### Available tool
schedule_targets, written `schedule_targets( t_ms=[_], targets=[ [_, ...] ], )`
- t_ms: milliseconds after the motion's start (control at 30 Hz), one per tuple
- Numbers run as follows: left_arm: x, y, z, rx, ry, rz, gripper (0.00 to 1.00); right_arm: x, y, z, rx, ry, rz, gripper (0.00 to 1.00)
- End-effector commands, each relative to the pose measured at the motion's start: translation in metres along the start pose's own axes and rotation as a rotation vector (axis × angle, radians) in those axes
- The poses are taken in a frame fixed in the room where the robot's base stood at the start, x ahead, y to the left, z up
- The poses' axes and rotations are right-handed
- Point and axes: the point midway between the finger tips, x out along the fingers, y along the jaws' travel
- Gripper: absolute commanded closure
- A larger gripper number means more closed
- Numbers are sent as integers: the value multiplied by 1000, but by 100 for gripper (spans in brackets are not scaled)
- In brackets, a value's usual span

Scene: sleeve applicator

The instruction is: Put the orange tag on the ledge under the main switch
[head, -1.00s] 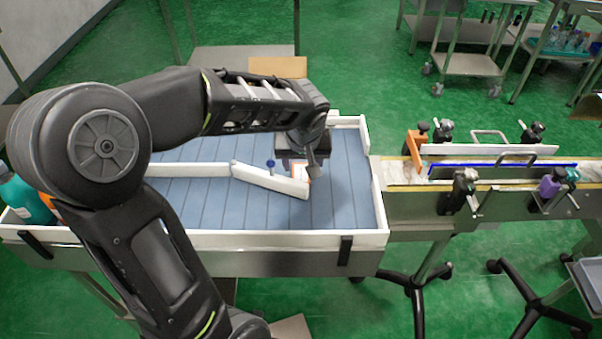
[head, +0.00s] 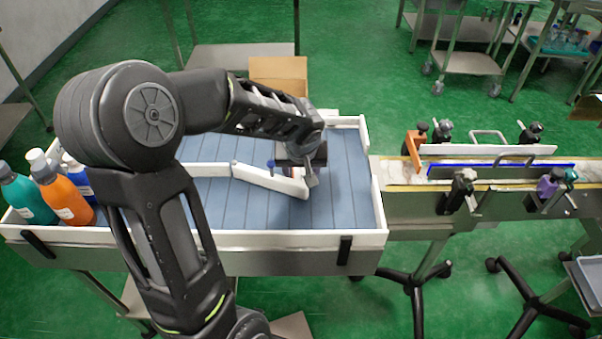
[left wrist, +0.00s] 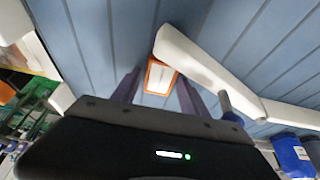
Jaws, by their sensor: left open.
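The orange tag (left wrist: 160,77) shows in the left wrist view as a white patch with an orange border. It lies on the blue slatted bed, close to the end of the white guide rail (left wrist: 200,62). My left gripper (left wrist: 160,86) is open above the bed, its two dark fingers on either side of the tag in that view, with nothing held. In the head view my left gripper (head: 311,178) is by the rail's right end and the tag is hidden. I cannot make out the main switch or its ledge. My right gripper is not in view.
Teal (head: 27,198), orange (head: 66,197) and blue bottles stand at the bed's left end. A white wall (head: 250,239) edges the bed. A conveyor (head: 410,203) with clamps and rails adjoins it on the right. The bed right of my gripper is clear.

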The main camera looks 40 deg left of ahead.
Motion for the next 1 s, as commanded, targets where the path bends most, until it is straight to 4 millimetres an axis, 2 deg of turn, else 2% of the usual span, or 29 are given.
schedule_targets(
  t_ms=[200, 800, 1000],
  targets=[
    [0, 0, 0, 0, 0, 0, 49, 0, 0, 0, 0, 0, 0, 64],
    [0, 0, 0, 0, 0, 0, 98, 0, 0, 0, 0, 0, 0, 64],
    [0, 0, 0, 0, 0, 0, 100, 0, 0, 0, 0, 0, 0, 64]
  ],
)
